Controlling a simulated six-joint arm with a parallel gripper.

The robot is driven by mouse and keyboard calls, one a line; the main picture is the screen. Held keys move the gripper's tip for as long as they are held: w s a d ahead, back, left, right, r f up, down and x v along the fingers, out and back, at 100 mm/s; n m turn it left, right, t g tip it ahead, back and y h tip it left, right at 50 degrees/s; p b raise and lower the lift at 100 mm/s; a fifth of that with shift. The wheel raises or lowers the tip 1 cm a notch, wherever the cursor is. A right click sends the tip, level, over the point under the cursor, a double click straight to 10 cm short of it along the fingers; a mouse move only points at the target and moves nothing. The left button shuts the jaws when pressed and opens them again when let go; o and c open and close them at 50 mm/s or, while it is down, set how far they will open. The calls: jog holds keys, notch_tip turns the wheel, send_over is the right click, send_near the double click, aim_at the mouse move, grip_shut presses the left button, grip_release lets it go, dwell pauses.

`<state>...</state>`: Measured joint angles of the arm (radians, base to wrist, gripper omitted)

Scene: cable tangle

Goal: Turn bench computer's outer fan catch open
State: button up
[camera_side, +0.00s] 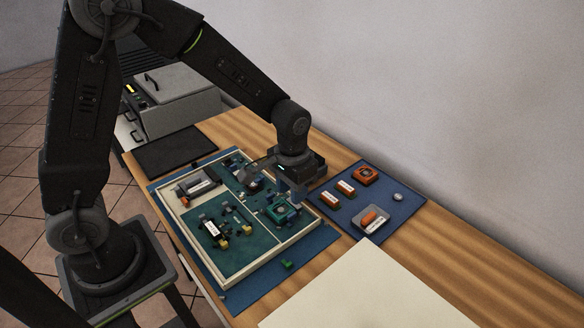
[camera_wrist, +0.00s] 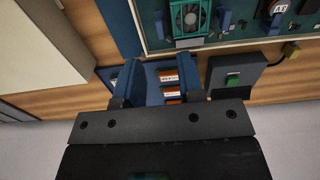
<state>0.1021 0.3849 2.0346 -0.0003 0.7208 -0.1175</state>
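The bench computer is a green board in a pale-framed tray (camera_side: 222,283). Its green fan (camera_side: 281,212) is near the tray's right side. In the wrist view the fan (camera_wrist: 187,18) is at the top, with a blue catch on its left (camera_wrist: 160,24) and another on its right (camera_wrist: 223,20). I cannot tell which is the outer one or how either is turned. My gripper (camera_side: 297,192) is above the board, close to the fan. In the wrist view my gripper (camera_wrist: 160,78) has its blue-padded fingers apart with nothing held between them. Contact with a catch is not visible.
A blue mat (camera_side: 412,207) right of the tray holds small orange-labelled modules (camera_side: 338,193), a red fan unit (camera_side: 365,175), a small dish (camera_side: 371,220) and a round grey piece (camera_side: 398,197). A pale sheet (camera_side: 370,295) covers the front. A dark pad (camera_side: 175,151) is at the back left.

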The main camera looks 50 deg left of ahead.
notch_tip(320, 180, up, 7)
jog(key=shift+f, duration=0.15)
jog(key=s+a+r+t, duration=0.2)
jog(key=s+r, duration=0.3)
jog(key=s, duration=0.3)
jog(key=s+a+r+t, duration=0.2)
jog(key=s+r, duration=0.4)
jog(key=s, duration=0.3)
jog(key=shift+t, duration=0.8)
